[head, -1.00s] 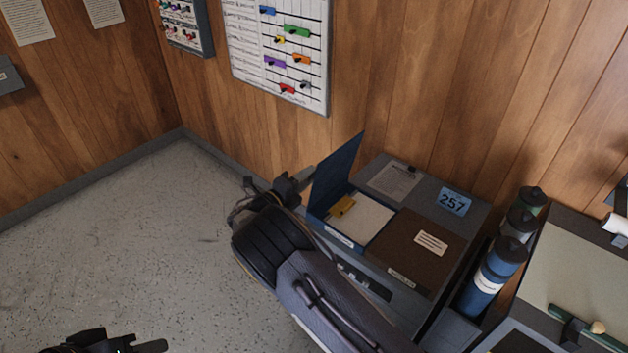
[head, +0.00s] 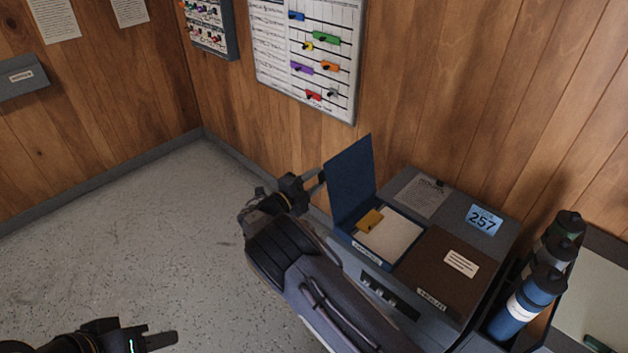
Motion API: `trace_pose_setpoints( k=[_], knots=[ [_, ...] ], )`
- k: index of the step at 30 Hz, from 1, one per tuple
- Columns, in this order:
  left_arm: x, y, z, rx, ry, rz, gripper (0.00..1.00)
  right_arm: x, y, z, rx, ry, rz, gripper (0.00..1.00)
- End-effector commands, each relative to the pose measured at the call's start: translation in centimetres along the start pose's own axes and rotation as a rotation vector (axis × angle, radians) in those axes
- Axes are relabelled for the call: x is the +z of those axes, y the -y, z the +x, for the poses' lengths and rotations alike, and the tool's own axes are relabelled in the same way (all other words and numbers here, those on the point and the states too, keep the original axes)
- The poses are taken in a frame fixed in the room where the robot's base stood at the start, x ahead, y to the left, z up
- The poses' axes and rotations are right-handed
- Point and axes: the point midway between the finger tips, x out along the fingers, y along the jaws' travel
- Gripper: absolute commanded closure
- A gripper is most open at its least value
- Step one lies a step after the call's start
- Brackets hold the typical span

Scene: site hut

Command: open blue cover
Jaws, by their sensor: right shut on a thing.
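The blue cover (head: 352,180) stands raised, close to upright, at the left side of the grey box (head: 455,210). The compartment beside it is open and shows white paper (head: 390,237) and a yellow item (head: 370,220). My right gripper (head: 318,178) is at the left edge of the cover, shut on it; its fingertips are partly hidden. My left gripper (head: 150,338) is at the bottom left over the floor, away from the box. Its fingers are only partly in view, so its opening is unclear.
A brown cover (head: 440,270) lies closed on the box's right compartment. Several bottles (head: 530,300) stand right of the box, beside a desk. A whiteboard (head: 308,50) hangs on the wood wall behind. The floor (head: 140,230) at left is clear.

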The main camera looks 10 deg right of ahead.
Motion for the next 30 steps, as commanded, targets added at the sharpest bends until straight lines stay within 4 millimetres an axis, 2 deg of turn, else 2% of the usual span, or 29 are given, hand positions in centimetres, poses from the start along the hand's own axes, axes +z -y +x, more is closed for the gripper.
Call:
trace_pose_setpoints(
  k=[8,9,13,23,26,30],
  knots=[
    [0.0,0.0,0.0,0.000,0.000,0.000,0.64,0.2,0.1,-0.1,-0.002,0.007,-0.003,1.00],
    [0.0,0.0,0.0,0.000,0.000,0.000,0.64,0.2,0.1,-0.1,-0.002,0.007,-0.003,0.59],
    [0.0,0.0,0.0,0.000,0.000,0.000,0.64,0.1,0.0,-0.1,-0.002,0.005,-0.002,0.42],
    [0.1,0.1,0.1,0.000,0.000,0.000,0.64,0.1,0.0,-0.4,-0.001,0.004,-0.001,0.42],
    [0.3,0.2,0.6,0.000,0.000,0.000,0.64,0.2,-0.2,-1.6,-0.002,0.005,-0.002,0.42],
    [0.6,0.6,1.2,0.000,0.000,0.000,0.64,0.2,-0.2,-4.1,-0.002,0.007,0.000,0.42]
  ],
)
